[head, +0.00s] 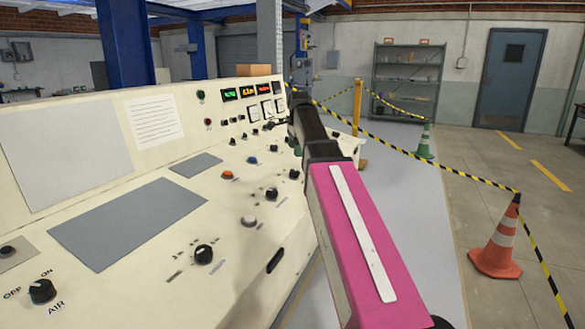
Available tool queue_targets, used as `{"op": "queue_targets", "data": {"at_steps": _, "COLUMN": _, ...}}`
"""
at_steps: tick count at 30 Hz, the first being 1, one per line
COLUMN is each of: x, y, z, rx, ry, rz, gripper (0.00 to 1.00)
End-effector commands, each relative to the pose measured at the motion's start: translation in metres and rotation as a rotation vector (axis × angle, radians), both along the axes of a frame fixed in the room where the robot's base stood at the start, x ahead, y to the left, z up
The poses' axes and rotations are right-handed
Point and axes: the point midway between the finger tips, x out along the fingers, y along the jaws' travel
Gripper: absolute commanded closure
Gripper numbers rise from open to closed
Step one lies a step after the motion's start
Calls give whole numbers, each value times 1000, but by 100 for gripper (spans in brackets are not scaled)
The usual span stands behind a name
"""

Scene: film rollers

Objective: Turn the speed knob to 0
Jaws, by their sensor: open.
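The cream control console (120,215) carries several black rotary knobs. One knob (204,254) sits mid-front with small marks around it, and another knob (272,194) sits farther back. A third knob (294,174) is close to my arm. Their labels are too small to read, so I cannot tell which is the speed knob. The knob marked AIR (42,291), with OFF and ON, is at the near left. My arm partly hides that area.
Lit displays (246,91) and dial meters (267,108) stand on the console's upright panel. An orange button (228,175) and a white button (249,221) sit among the knobs. To the right are a traffic cone (497,245) and striped barrier tape (450,174) over open floor.

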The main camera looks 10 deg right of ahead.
Motion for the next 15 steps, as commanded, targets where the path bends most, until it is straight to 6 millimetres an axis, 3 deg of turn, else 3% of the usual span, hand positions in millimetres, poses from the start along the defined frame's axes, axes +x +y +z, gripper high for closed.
{"op": "queue_targets", "data": {"at_steps": 5, "x": 1, "y": 0, "z": -12, "rx": 0, "ry": 2, "rz": -2, "gripper": 31}}
{"op": "queue_targets", "data": {"at_steps": 15, "x": 9, "y": 1, "z": -66, "rx": 0, "ry": 2, "rz": -1, "gripper": 31}}
